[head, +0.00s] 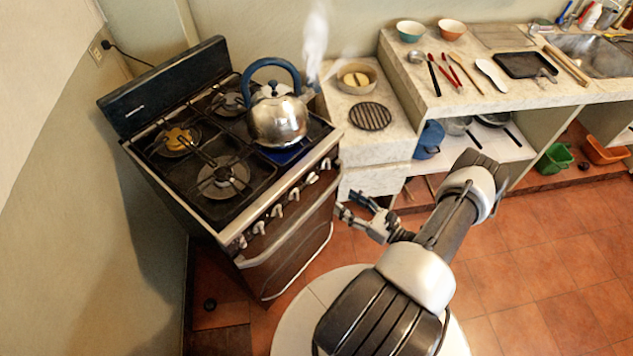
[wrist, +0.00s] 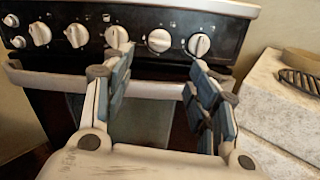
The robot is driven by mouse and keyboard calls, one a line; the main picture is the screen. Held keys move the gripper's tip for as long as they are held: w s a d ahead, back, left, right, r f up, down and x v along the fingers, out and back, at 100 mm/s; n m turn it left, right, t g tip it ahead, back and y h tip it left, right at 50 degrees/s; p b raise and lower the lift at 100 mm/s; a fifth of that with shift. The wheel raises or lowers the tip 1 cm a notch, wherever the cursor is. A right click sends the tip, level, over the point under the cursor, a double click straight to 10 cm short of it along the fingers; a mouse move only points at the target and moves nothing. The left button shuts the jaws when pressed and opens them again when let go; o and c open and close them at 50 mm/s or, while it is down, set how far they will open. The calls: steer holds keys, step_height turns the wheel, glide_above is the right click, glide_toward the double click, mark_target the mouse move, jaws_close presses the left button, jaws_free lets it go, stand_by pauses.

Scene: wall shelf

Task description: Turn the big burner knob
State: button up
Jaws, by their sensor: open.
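The stove (head: 205,200) stands at left with a row of white knobs (head: 277,210) along its front panel. The knobs also show in the wrist view (wrist: 77,35), across the top of the black panel. No readable label shows which one is the big burner knob. My gripper (head: 347,203) is in front of the stove's right end, apart from the panel, its jaws open and empty. In the wrist view my gripper (wrist: 162,65) points at the panel, with a knob (wrist: 159,40) seen between the fingertips and the rightmost knob (wrist: 198,44) just above the right finger.
A steaming kettle (head: 278,122) stands on the right front burner, with blue below it. The oven handle (wrist: 60,80) runs below the knobs. A stone counter (head: 360,145) with a bowl (head: 356,78) and round trivet (head: 370,116) adjoins the stove's right side.

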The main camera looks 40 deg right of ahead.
mark_target(315, 181)
steer(key=w, duration=0.4)
steer(key=w+a, duration=0.1)
steer(key=w, duration=0.3)
steer(key=w+a+b, duration=0.1)
steer(key=w, duration=0.3)
steer(key=shift+w, duration=0.25)
steer(key=shift+c, duration=0.5)
steer(key=c, duration=1)
